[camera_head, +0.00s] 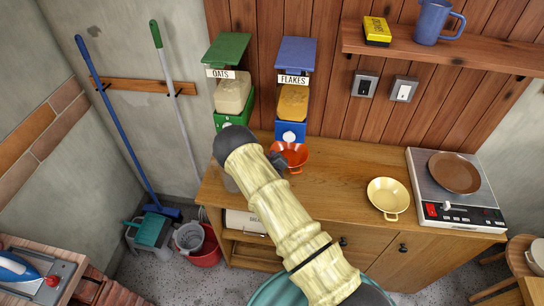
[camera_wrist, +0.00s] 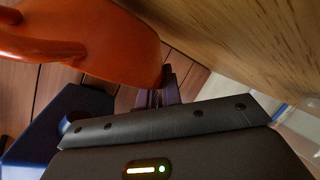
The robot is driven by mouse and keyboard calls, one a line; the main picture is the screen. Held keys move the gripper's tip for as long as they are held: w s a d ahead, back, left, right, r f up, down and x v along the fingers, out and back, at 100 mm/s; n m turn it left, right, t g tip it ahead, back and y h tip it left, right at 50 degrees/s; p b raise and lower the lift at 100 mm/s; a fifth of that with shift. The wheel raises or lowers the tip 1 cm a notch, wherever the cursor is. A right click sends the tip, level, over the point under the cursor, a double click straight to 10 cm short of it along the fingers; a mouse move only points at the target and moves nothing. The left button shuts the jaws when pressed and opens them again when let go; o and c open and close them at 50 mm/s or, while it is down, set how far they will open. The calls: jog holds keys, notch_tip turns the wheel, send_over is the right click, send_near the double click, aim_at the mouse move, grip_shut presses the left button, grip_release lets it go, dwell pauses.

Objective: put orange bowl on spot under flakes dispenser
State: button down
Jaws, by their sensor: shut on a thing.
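The orange bowl (camera_head: 293,153) is on or just above the wooden counter, in front of the flakes dispenser (camera_head: 292,103), which has a blue lid and blue base. My gripper (camera_head: 283,162) is shut on the bowl at its near left side. In the wrist view, the bowl (camera_wrist: 95,40) fills the upper left, and my gripper (camera_wrist: 166,80) meets its edge. A blue part, apparently the dispenser's base (camera_wrist: 60,120), is at the lower left there. The spot under the dispenser cannot be made out. I cannot tell whether the bowl touches the counter.
The green oats dispenser (camera_head: 233,92) stands left of the flakes one. A yellow bowl (camera_head: 387,195) sits on the counter (camera_head: 340,175) to the right, beside a hotplate (camera_head: 430,202) with a brown pan (camera_head: 454,172). The counter between the two bowls is clear.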

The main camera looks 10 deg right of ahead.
jog(key=shift+f+b, duration=0.5)
jog(key=c, duration=1.6)
grip_release()
jog(key=shift+o, duration=0.2)
jog(key=shift+r+p, duration=0.8)
jog(key=shift+p, duration=0.15)
jog(key=b+v, duration=0.1)
jog(key=v, duration=0.2)
jog(key=b+v, duration=0.1)
jog(key=v, duration=0.3)
jog(key=b+v, duration=0.1)
jog(key=v, duration=0.2)
jog(key=shift+s+f+b, duration=0.25)
jog(key=shift+s+b, duration=0.05)
jog(key=shift+s, duration=0.1)
jog(key=shift+s+a+r, duration=0.15)
jog(key=shift+s+r, duration=0.15)
jog(key=shift+s, duration=0.3)
jog(key=shift+r, duration=0.1)
